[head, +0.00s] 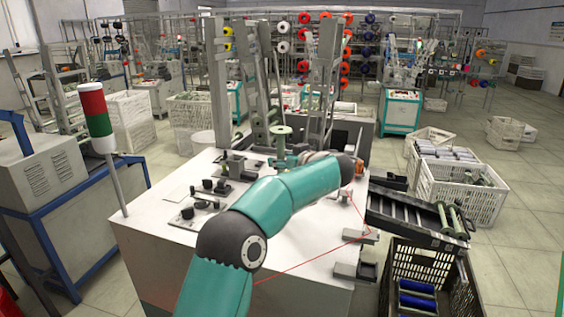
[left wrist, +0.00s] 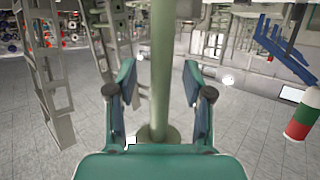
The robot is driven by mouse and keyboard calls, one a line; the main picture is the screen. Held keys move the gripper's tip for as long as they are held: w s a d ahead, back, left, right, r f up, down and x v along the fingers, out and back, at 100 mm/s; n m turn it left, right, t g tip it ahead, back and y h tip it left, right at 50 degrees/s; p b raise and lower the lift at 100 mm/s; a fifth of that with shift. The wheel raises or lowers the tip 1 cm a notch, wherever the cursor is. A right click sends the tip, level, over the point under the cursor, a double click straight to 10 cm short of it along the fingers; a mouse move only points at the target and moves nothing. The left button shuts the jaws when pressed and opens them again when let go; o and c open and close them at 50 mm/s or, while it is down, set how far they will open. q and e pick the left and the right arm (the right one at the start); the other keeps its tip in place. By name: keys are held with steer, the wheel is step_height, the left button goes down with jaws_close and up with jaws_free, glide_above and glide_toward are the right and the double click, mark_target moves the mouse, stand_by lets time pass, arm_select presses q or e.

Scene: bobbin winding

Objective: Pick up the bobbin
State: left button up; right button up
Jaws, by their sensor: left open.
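A green bobbin (head: 281,147) with a round flange stands upright on the white-topped machine (head: 290,240) in the head view. In the left wrist view the bobbin's green shaft (left wrist: 160,70) runs between the two fingers, with a flange at its lower end in the picture. My left gripper (left wrist: 160,85) is open, with a finger on each side of the shaft and visible gaps to both. In the head view my left gripper (head: 284,161) is partly hidden at the bobbin's lower part. My right gripper is in neither view.
A red thread (head: 310,262) crosses the machine top. A dark rack (head: 405,212) holding green bobbins juts out at the right. A dark crate (head: 388,275) holds blue bobbins below it. A signal lamp (head: 93,115) stands at the left. White crates (head: 440,180) stand at the right.

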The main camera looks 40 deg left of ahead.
arm_select(q)
steer(key=shift+w+a+f, duration=0.15)
steer(key=shift+a+f, duration=0.05)
steer(key=shift+a, duration=0.45)
jaws_close()
steer(key=shift+r, duration=0.1)
